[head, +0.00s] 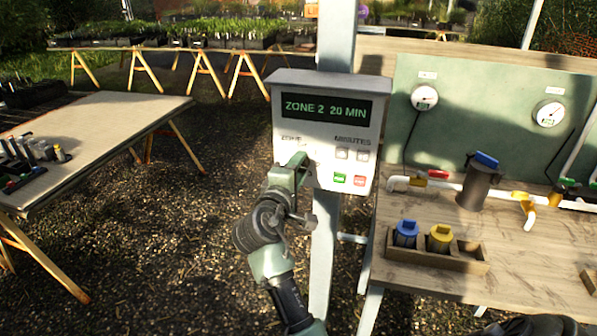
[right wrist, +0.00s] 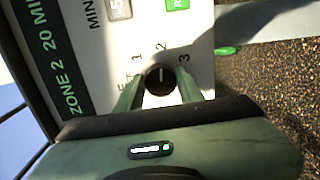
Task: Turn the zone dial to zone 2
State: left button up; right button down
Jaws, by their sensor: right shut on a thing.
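The white control box (head: 328,130) stands on a grey post. Its display (head: 326,108) reads "ZONE 2 20 MIN". The black zone dial (right wrist: 160,79) shows in the right wrist view, with marks 1, 2 and 3 around it. Its white pointer line points at the 2. My right gripper (head: 301,164) is at the lower left of the box's face, and its fingers (right wrist: 160,92) are shut on the dial, one on each side. In the head view the gripper hides the dial. My left gripper is not in view.
Beside the dial are the minutes buttons (head: 352,155), a green button (head: 339,179) and a red button (head: 360,181). A wooden bench (head: 540,255) with pipes, a filter and a tray of capped parts stands at right. Another table (head: 95,125) stands at left, with gravel between.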

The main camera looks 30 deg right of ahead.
jog(key=shift+f, duration=0.1)
dwell(0.5)
jog(key=c, duration=0.9)
grip_release()
